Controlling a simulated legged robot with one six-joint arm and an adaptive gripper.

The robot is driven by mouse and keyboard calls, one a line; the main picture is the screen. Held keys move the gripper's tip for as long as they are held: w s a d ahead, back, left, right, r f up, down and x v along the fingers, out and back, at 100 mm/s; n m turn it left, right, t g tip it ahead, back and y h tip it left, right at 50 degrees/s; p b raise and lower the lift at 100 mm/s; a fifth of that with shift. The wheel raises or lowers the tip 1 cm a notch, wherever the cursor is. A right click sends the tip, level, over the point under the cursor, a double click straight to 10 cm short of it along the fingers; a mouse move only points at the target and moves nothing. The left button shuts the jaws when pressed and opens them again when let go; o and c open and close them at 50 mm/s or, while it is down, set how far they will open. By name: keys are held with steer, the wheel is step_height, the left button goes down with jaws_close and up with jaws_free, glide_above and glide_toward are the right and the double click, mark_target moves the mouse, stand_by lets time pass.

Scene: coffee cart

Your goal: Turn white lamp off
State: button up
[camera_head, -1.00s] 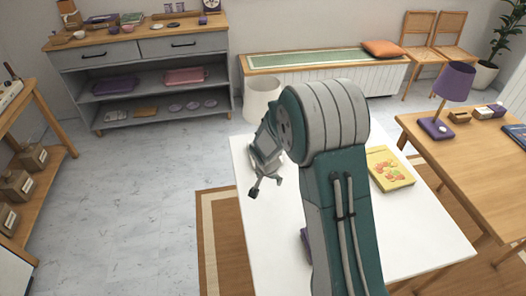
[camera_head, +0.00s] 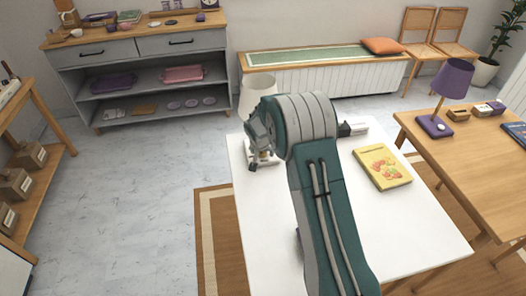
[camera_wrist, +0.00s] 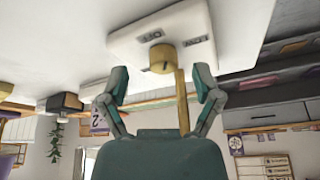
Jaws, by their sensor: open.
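The white lamp stands on the white table, with its pale shade (camera_head: 258,92) up behind my arm and part of its white base (camera_head: 263,163) showing below my gripper. In the wrist view, which looks upside down, the lamp base (camera_wrist: 160,34) carries labels reading OFF and LOW. A round brass knob (camera_wrist: 162,58) and a thin brass pole (camera_wrist: 181,100) stand out from it. My gripper (camera_wrist: 160,80) is open, one finger on each side of the knob and pole, with gaps showing. In the head view my gripper (camera_head: 253,164) is at the base, partly hidden by my arm.
A yellow book (camera_head: 382,166) and a dark and light object (camera_head: 352,129) lie on the white table (camera_head: 415,225). A purple lamp (camera_head: 454,80) stands on the wooden table (camera_head: 480,160) at right. A grey shelf unit (camera_head: 140,75) stands at the back left.

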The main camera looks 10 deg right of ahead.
mark_target(263, 153)
steer(key=shift+w+d+f, duration=0.15)
steer(key=shift+w+f, duration=0.3)
steer(key=shift+w, duration=0.2)
steer(key=shift+w+d+f, duration=0.15)
steer(key=shift+w+f, duration=0.25)
steer(key=shift+w, duration=0.2)
steer(key=shift+w+d+f, duration=0.1)
steer(key=shift+w+f, duration=0.15)
steer(key=shift+f, duration=0.3)
jaws_close()
